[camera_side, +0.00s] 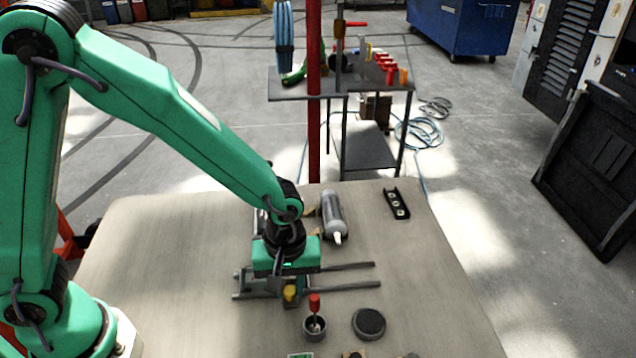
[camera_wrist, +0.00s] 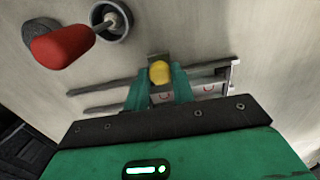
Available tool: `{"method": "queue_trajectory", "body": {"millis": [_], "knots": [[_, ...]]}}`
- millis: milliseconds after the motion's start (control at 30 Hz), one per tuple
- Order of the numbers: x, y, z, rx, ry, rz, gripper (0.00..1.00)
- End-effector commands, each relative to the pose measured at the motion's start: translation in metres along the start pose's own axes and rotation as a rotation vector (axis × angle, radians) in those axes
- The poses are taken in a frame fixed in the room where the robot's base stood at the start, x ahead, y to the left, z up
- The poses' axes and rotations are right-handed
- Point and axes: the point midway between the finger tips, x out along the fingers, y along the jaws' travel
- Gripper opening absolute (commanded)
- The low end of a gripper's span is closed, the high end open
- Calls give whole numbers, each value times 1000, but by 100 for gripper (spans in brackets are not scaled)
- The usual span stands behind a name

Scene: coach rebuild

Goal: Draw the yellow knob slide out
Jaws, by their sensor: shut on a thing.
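The slide's yellow knob (camera_side: 290,291) is at the near side of a small metal carriage on the table. In the wrist view the knob (camera_wrist: 160,72) sits between my two green fingers. My gripper (camera_side: 288,281) is low over the carriage and shut on the knob; in the wrist view its fingertips (camera_wrist: 160,82) close in from both sides. Two parallel dark rails (camera_side: 350,286) run out to the right of the carriage in the side view. My gripper body hides much of the carriage. A pale end bracket (camera_wrist: 228,78) with red marks shows in the wrist view.
A grey bottle (camera_side: 333,215) and a black holed plate (camera_side: 397,203) lie farther back. The table's right side is mostly clear.

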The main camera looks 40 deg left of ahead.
Motion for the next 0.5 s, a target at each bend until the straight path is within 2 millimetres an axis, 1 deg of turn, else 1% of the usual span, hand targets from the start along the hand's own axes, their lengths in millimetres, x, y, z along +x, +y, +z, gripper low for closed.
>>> {"method": "queue_trajectory", "body": {"millis": [500], "knots": [[-1, 70, -1, 1, 1, 5, 0]]}}
